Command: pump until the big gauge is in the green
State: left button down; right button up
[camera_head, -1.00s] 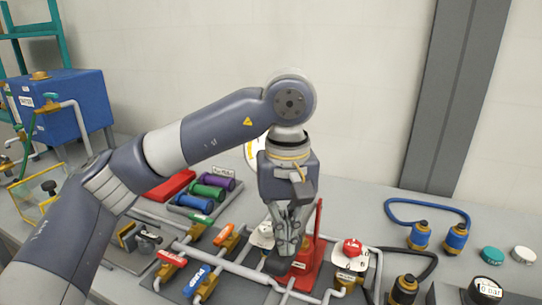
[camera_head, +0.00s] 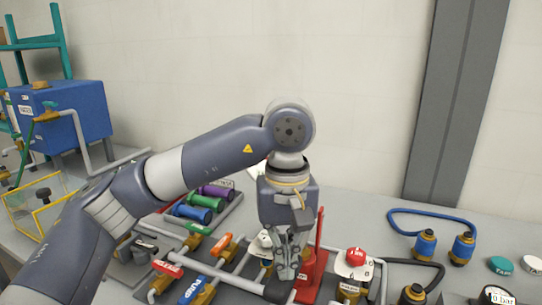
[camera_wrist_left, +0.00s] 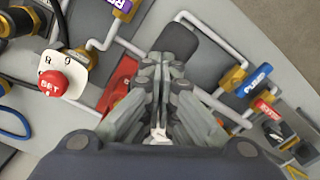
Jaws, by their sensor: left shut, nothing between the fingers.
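My left gripper (camera_head: 286,276) is shut and empty, pointing down beside the red pump body (camera_head: 311,268) with its upright red lever. In the left wrist view its closed fingers (camera_wrist_left: 161,68) overlap a dark pad (camera_wrist_left: 177,40) next to the red pump body (camera_wrist_left: 120,84); I cannot tell whether they touch it. A pale, round gauge face (camera_head: 257,170) behind my wrist is mostly hidden, and its needle cannot be read. A blue-handled valve marked PUMP (camera_head: 193,290) is at the lower left, also in the left wrist view (camera_wrist_left: 252,80). My right gripper is not in view.
A red knob on a white plate (camera_head: 355,258) stands right of the pump. An orange-handled valve (camera_head: 222,244) and grey pipes surround it. A blue hose with fittings (camera_head: 430,217) lies at right. A small dark gauge (camera_head: 495,298) is partly cut off at lower right.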

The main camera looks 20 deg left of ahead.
pick_arm(q)
notch_tip(320, 180, up, 8)
jog(key=p, duration=0.5)
jog(key=shift+p, duration=0.35)
notch_tip(320, 180, up, 5)
jog(key=p, duration=0.4)
jog(key=shift+f, duration=0.15)
dwell(0.3)
